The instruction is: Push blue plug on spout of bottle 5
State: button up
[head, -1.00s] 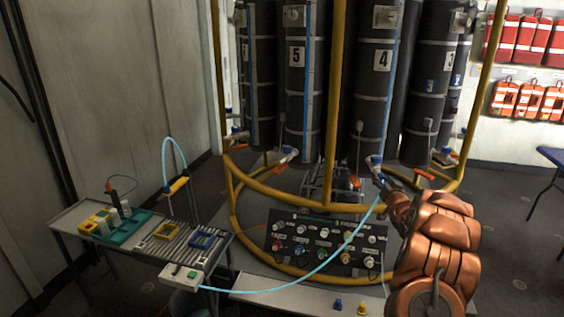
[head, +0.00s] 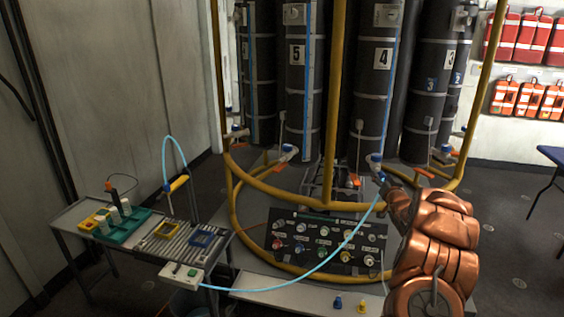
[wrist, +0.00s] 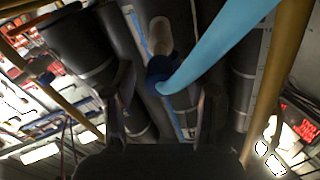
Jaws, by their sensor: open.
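Bottle 5 (head: 297,80) is a tall dark cylinder left of centre in the head view. Its pale spout (head: 288,152) with an orange lever is at its foot. A small blue plug (head: 337,303) stands on the front ledge. My gripper (head: 386,186) is low in front of bottle 4 (head: 376,80), right of bottle 5's spout. In the wrist view my gripper (wrist: 163,105) is open, its dark fingers apart. A light-blue hose (wrist: 215,45) with a dark blue end (wrist: 160,70) meets a pale spout ahead of the fingers. I cannot tell whether the fingers touch it.
A yellow frame (head: 333,110) rings the bottles. A black panel (head: 330,240) with several knobs stands inside it. The hose crosses in front from a box (head: 183,273) on the left table (head: 75,213). A yellow plug (head: 361,307) is beside the blue one.

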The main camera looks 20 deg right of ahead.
aim_at(383, 179)
dwell(0.5)
grip_shut()
dwell(0.6)
jog(key=shift+b+v, duration=1.3)
jog(key=shift+v, duration=1.7)
